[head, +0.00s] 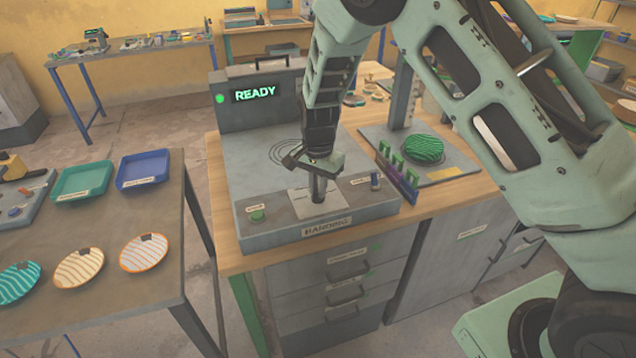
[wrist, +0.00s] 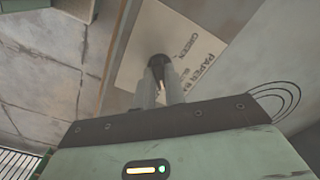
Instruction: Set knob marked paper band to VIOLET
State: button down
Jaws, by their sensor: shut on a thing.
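The knob marked paper band (wrist: 159,62) is a dark round knob on a pale label plate (head: 303,204) at the front of the grey banding machine (head: 325,229). In the wrist view the plate (wrist: 139,43) shows the words "PAPER B..." and "GREEN", with other words partly hidden. My gripper (head: 318,190) points down over the plate, and in the wrist view its fingers (wrist: 160,92) are shut on the knob. The fingers hide much of the knob, and I cannot tell which colour it points to.
A display (head: 255,93) reads READY. Trays (head: 142,170) and striped plates lie on the left table.

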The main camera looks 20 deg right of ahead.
jog(key=shift+w+r+m+p, duration=0.15)
jog(key=shift+m+p, duration=0.15)
jog(key=shift+m, duration=0.6)
jog(key=c, duration=1.5)
grip_release()
jog(key=shift+o, duration=0.2)
notch_tip(320, 180, up, 17)
jog(key=b, duration=0.2)
jog(key=shift+r+b, duration=0.15)
jog(key=shift+b, duration=0.2)
